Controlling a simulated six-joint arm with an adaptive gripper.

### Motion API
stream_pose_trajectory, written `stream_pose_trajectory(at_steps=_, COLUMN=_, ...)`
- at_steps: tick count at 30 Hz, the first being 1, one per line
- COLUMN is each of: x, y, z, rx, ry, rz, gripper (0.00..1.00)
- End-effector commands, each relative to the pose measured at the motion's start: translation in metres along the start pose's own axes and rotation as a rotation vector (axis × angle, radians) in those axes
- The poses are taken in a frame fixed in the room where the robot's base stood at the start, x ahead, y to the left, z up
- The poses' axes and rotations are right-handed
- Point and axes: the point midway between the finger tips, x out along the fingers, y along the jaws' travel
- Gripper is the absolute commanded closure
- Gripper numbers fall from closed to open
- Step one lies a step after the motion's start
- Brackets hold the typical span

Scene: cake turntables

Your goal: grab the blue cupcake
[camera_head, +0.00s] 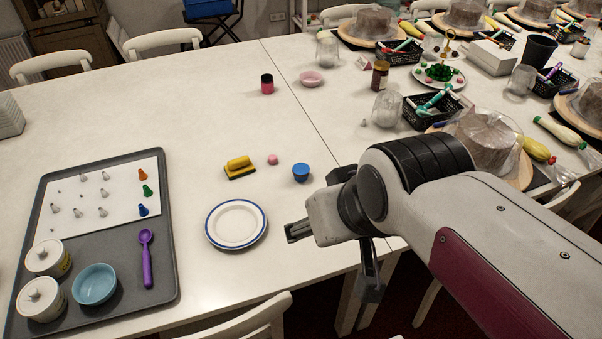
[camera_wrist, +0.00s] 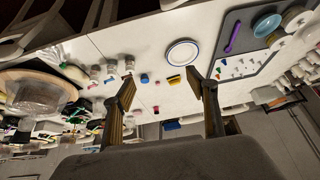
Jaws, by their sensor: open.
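The blue cupcake (camera_head: 301,172) stands on the white table, right of a small pink piece (camera_head: 272,159) and beyond the plate. In the wrist view, the blue cupcake (camera_wrist: 145,77) shows small between the fingers, closer to the left one. My gripper (camera_head: 331,263) is open and empty, with its fingers spread wide. In the head view it is in front of the cupcake and slightly right of it, near the table's front edge, and apart from it. The open fingers also frame the wrist view (camera_wrist: 160,79).
A white plate with a blue rim (camera_head: 237,224) and a yellow block (camera_head: 239,167) are left of the cupcake. A grey tray (camera_head: 105,236) is farther left. Glass jars, baskets and covered cakes crowd the right.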

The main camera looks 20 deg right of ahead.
Motion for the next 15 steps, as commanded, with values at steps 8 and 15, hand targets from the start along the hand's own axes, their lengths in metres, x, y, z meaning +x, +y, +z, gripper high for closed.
stream_pose_trajectory(at_steps=8, x=0.031, y=-0.013, z=-0.051, rx=0.035, ry=0.052, rz=-0.044, gripper=0.42)
stream_pose_trajectory(at_steps=15, x=0.061, y=-0.021, z=-0.092, rx=0.074, ry=0.103, rz=-0.07, gripper=0.42)
